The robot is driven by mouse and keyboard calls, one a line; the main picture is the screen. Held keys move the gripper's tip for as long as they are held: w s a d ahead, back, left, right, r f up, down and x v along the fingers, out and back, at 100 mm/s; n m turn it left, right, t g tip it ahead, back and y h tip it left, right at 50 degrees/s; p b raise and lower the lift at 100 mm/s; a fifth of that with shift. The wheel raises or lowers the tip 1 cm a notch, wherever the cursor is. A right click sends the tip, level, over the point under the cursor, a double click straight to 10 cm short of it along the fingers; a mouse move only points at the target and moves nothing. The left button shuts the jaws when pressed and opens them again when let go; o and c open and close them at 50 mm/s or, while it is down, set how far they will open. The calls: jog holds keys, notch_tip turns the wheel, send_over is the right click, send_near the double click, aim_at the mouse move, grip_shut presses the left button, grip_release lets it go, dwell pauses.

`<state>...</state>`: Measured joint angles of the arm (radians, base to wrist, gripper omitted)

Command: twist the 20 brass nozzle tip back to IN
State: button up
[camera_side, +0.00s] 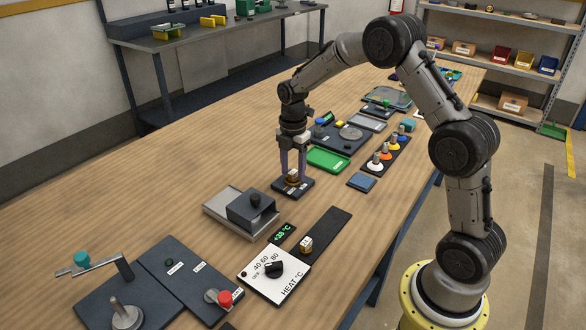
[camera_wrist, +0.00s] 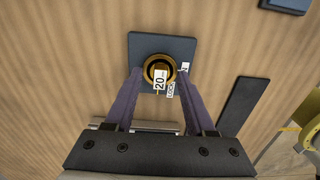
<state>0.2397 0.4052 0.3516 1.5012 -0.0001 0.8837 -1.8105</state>
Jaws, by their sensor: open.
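The brass nozzle tip (camera_wrist: 160,69) stands on a dark square base plate (camera_wrist: 139,49) and carries a white label reading 20. In the side view the brass tip (camera_side: 293,179) shows low between my fingers, above its base plate (camera_side: 307,188). Small white labels lie on the plate beside it; one reads LOCK, and another is mostly hidden behind the right finger. My gripper (camera_wrist: 160,80) is open, with its two purple fingers on either side of the nozzle tip. In the side view my gripper (camera_side: 293,174) points straight down over the plate. I cannot tell whether the fingers touch the brass.
A grey slide with a dark block (camera_side: 253,207) stands just in front of the plate. A green tray (camera_side: 328,160) and a blue pad (camera_side: 362,182) lie behind and to the right. A heat dial panel (camera_side: 273,271) is nearer the camera. Bare wood lies to the left.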

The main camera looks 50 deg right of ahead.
aim_at(293, 172)
grip_shut()
dwell(0.6)
jog(key=shift+o, duration=1.9)
grip_release()
jog(key=shift+r, duration=0.15)
jog(key=shift+r, duration=3.4)
